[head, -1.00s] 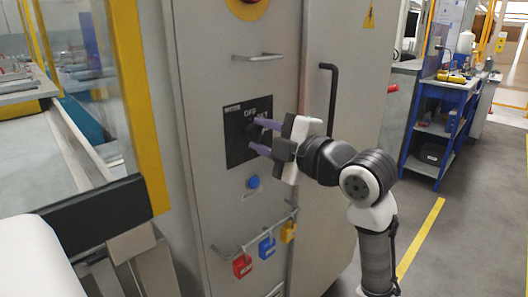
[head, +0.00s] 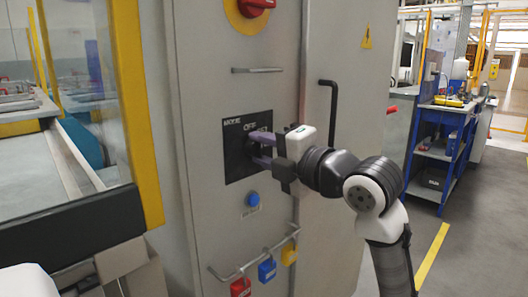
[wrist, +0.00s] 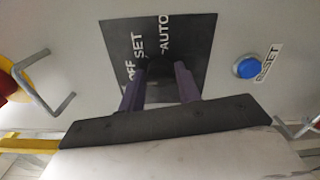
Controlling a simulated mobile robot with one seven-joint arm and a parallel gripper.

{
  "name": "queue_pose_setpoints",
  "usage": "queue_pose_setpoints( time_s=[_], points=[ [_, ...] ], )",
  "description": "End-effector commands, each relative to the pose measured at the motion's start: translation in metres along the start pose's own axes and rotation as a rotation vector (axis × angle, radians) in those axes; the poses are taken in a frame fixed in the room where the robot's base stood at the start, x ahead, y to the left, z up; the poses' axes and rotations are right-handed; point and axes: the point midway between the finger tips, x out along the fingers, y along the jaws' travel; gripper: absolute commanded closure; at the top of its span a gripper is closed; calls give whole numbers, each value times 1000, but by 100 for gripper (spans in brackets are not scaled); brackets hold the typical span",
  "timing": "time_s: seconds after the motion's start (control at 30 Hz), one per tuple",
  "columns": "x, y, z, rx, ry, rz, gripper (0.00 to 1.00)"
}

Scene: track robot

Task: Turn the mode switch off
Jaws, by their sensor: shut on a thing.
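The mode switch is a dark knob (wrist: 158,72) on a black plate (head: 236,166) set in the grey cabinet front. The plate carries the words MODE and OFF, and the wrist view also shows SET and AUTO on it. My gripper (head: 257,149) reaches the plate from the right. Its two purple fingers (wrist: 159,85) stand on either side of the knob and are shut on it. In the head view the fingers mostly hide the knob. Its exact pointing direction is hard to tell.
A blue reset button (head: 252,199) sits below the plate. Red, blue and yellow padlocks (head: 267,269) hang on a rail lower down. A metal handle (head: 257,70) and a red rotary switch (head: 257,5) are above. A black door handle (head: 329,110) stands to the right.

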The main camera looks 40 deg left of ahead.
Motion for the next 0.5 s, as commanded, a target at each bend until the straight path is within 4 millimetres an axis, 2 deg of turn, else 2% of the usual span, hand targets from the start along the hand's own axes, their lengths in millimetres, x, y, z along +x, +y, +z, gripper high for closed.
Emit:
queue_pose_setpoints(
  time_s=[0.27, 0.3, 0.4, 0.5],
  points=[
    [0, -1, -1, 0, 3, -2, 89],
    [0, -1, -1, 0, 3, -2, 61],
    [0, 0, -1, 0, 2, -1, 48],
    [0, 0, -1, 1, 2, -1, 48]
  ],
)
